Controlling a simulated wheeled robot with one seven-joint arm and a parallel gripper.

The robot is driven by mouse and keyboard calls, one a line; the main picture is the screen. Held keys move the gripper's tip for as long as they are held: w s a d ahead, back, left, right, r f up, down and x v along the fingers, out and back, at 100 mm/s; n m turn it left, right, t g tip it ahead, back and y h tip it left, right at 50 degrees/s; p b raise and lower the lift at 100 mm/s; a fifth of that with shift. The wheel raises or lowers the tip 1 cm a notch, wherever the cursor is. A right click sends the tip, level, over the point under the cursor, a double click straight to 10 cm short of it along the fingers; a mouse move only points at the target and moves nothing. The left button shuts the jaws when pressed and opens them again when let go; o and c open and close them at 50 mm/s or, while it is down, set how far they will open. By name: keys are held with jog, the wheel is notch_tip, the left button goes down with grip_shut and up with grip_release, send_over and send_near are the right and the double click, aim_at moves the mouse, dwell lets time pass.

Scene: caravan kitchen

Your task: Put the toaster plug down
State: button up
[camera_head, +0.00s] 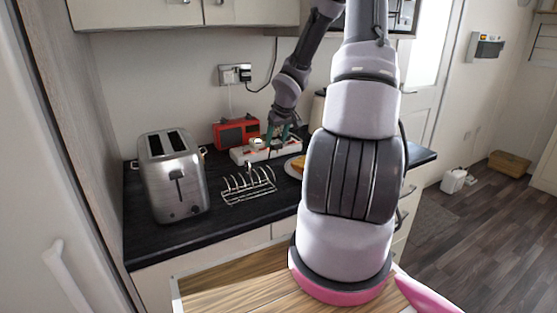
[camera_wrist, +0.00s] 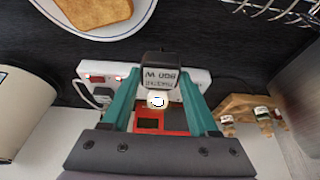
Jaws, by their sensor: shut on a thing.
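In the head view my gripper (camera_head: 280,130) is low over the power strip (camera_head: 240,155) at the back of the counter, and the plug is hard to make out. The steel toaster (camera_head: 173,175) stands upright at the counter's left.
A red radio (camera_head: 236,132) stands behind the strip. A wire toast rack (camera_head: 248,186) sits in front, and a plate (camera_wrist: 128,27) with toast (camera_wrist: 95,10) lies close by. Another plug (camera_wrist: 102,96) is at the strip's left end in the wrist view. Dark counter (camera_head: 225,225) is bare at the front.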

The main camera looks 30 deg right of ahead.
aim_at(277, 152)
jog(key=shift+a+f, duration=0.15)
jog(key=shift+f, duration=3.4)
jog(key=shift+f, duration=0.1)
jog(key=o, duration=1.4)
jog(key=shift+c, duration=0.2)
